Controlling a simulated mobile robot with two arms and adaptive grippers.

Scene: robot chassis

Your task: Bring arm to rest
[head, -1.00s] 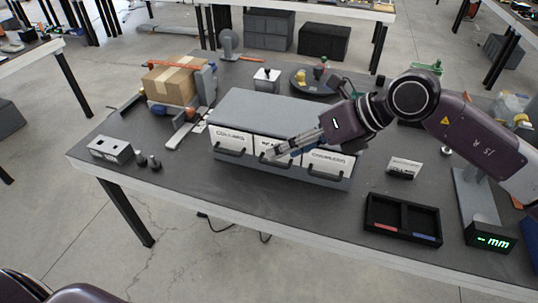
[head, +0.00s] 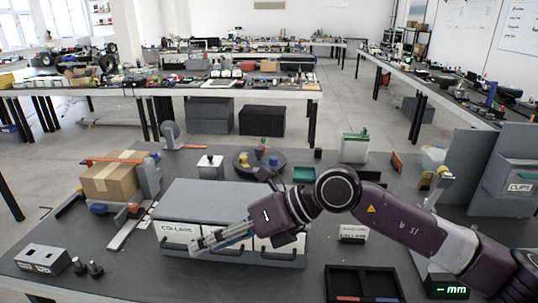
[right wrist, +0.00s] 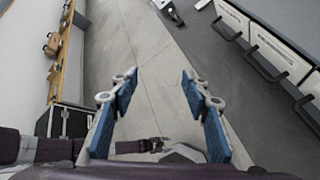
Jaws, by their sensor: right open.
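My right arm reaches in from the right in the head view. Its gripper (head: 197,245) hangs in front of the grey drawer cabinet (head: 222,195), pointing left and covering part of the drawer fronts. In the right wrist view the two blue-padded fingers (right wrist: 160,108) are spread apart with nothing between them, with the concrete floor behind. The cabinet's drawer handles (right wrist: 266,68) show at the upper right there, apart from the fingers. The drawers look shut. My left gripper is not in view.
The table holds a cardboard box (head: 113,181) at the left, a grey block with holes (head: 43,259), a black two-part tray (head: 362,285) and a small label stand (head: 353,233). Grey bins (head: 505,180) stand at the right. Open floor lies before the table.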

